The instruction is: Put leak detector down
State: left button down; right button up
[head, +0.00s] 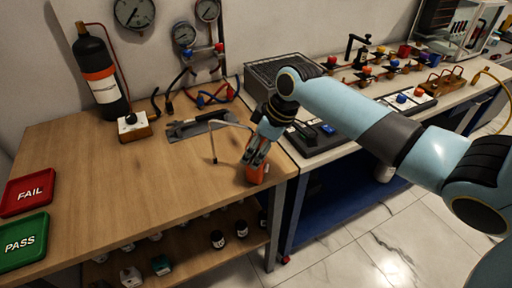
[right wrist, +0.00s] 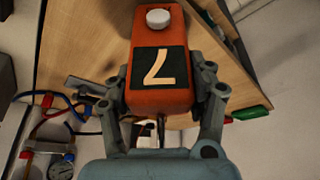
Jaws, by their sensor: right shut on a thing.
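The leak detector is an orange box (right wrist: 160,85) with a dark panel, a pale mark and a white knob in the right wrist view. My right gripper (right wrist: 166,95) is shut on it, one finger on each side. In the head view the orange leak detector (head: 256,173) shows below my right gripper (head: 257,158), at the right front corner of the wooden bench (head: 130,180). I cannot tell whether its base touches the bench top. My left gripper is in neither view.
A grey stand with a thin bent probe (head: 205,124) lies just left of the gripper. A black cylinder (head: 100,80) stands at the back left. Red FAIL (head: 28,192) and green PASS (head: 22,242) trays sit at the left. The bench's middle is clear.

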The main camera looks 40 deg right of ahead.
jog(key=o, duration=1.5)
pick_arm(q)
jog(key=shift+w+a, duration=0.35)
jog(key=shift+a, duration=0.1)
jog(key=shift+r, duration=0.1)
pick_arm(e)
jog(key=v, duration=1.2)
jog(key=shift+r, duration=0.15)
